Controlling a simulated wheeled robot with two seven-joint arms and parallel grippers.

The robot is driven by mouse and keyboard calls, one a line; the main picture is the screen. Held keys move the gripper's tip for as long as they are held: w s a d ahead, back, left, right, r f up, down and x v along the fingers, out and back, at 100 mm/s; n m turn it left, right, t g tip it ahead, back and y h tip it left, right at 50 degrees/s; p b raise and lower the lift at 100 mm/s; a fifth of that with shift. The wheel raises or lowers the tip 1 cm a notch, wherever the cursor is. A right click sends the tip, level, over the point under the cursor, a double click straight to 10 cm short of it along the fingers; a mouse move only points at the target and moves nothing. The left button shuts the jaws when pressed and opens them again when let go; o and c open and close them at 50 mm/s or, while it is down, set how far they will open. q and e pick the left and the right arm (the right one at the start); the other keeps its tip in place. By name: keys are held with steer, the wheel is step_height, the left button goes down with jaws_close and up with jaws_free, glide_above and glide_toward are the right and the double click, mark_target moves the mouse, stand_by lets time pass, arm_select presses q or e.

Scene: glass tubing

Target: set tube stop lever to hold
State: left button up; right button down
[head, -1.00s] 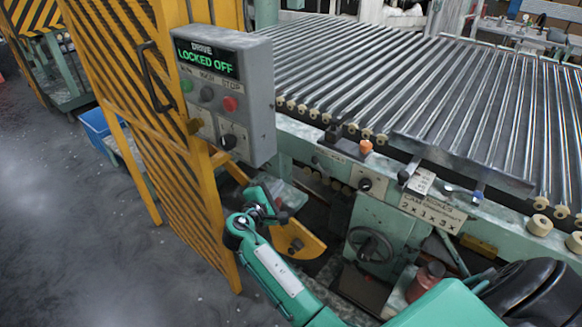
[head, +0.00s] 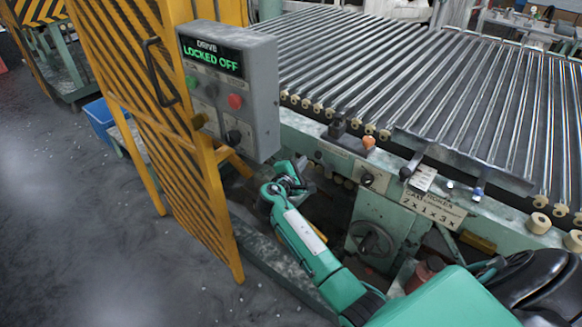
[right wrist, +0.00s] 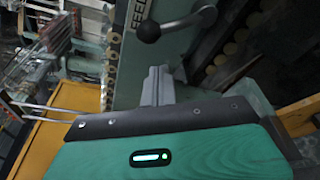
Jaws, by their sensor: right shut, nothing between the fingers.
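In the right wrist view a lever with a black ball knob (right wrist: 148,31) and a grey metal arm stands out from a pale green panel, just beyond my right gripper. Part of a printed label shows beside it. I cannot tell for sure that this is the tube stop lever, and I cannot make it out clearly in the head view. My right gripper (right wrist: 157,85) is shut and empty, with a visible gap to the ball knob. In the head view my right gripper (head: 298,182) is below the green rail, right of the control box. My left gripper is out of view.
The grey control box (head: 230,90) reads "DRIVE LOCKED OFF". A yellow guard gate (head: 185,195) stands left of it. The roller bed (head: 400,75) fills the back right. A black lever (head: 337,128), an orange knob (head: 368,142) and a handwheel (head: 370,240) are right of my gripper.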

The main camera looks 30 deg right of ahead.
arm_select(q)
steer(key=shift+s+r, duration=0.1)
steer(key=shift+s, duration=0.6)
arm_select(e)
steer(key=shift+s+d+r, duration=0.5)
steer(key=shift+s+d, duration=0.05)
steer(key=shift+d, duration=0.1)
